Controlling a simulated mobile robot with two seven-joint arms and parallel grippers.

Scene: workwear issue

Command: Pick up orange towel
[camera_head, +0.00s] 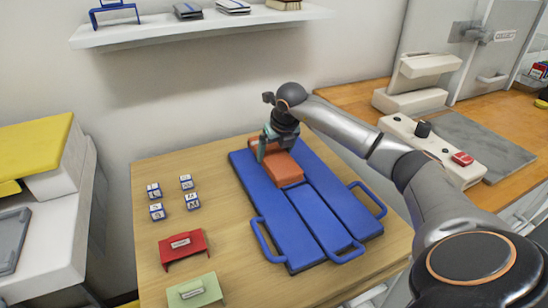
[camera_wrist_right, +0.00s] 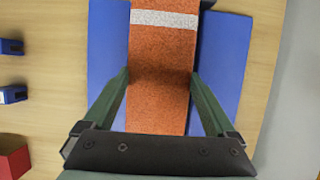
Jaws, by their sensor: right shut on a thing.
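The orange towel (camera_head: 284,168) lies folded on the far part of a blue folding board (camera_head: 313,209) on the wooden table. In the right wrist view the towel (camera_wrist_right: 160,75) is a long orange strip with a white band across it. My right gripper (camera_head: 268,153) is at the towel's far left part, pointing down. In the wrist view its two fingers (camera_wrist_right: 158,95) stand on either side of the towel, shut on it. The fingertips' contact is partly hidden in the head view. My left gripper is in neither view.
Several small white-and-blue size blocks (camera_head: 156,211), a red sign holder (camera_head: 183,247) and a green one (camera_head: 195,291) stand left of the board. A beige device (camera_head: 430,148) stands on the counter at right. A white shelf (camera_head: 200,27) hangs above.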

